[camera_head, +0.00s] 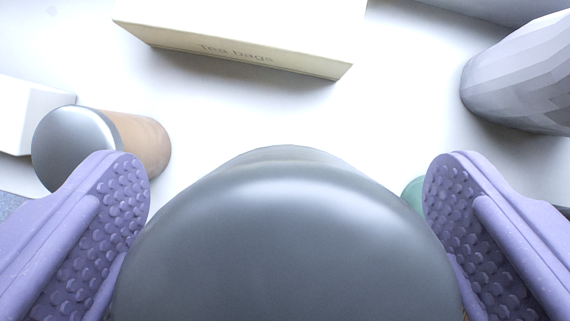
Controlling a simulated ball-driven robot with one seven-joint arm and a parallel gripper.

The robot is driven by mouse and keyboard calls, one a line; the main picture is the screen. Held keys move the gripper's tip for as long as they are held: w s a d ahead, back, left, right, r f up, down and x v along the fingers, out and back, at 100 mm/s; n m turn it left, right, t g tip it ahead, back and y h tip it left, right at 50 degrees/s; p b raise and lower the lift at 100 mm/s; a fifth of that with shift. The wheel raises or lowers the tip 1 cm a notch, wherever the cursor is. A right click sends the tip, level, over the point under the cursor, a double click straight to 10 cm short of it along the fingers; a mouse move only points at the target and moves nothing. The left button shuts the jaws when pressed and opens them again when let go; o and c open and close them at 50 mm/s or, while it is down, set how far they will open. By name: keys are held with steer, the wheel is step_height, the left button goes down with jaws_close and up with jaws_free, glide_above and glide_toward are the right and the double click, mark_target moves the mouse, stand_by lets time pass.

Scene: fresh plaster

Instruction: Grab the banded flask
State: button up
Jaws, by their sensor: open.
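A large smooth grey rounded top (290,240) fills the lower middle of the view, very close to the camera. It looks like the top of a flask; no bands show, so I cannot tell if it is the banded flask. My gripper (287,165) is open, with one purple studded finger on each side of this grey top. I cannot tell whether either finger touches it. Its lower body is hidden. A smaller cylinder (142,142) with a shiny grey lid and an orange-tan body is at the left, beyond my left finger, partly covered by it.
A cream tea bags box (245,40) lies at the top middle. A faceted grey-white object (525,75) is at the upper right. A white block (28,115) is at the left edge. A green thing (413,192) shows partly behind my right finger. The white surface (400,110) between is clear.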

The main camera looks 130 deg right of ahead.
steer(key=shift+r, duration=0.1)
jaws_close()
stand_by(0.4)
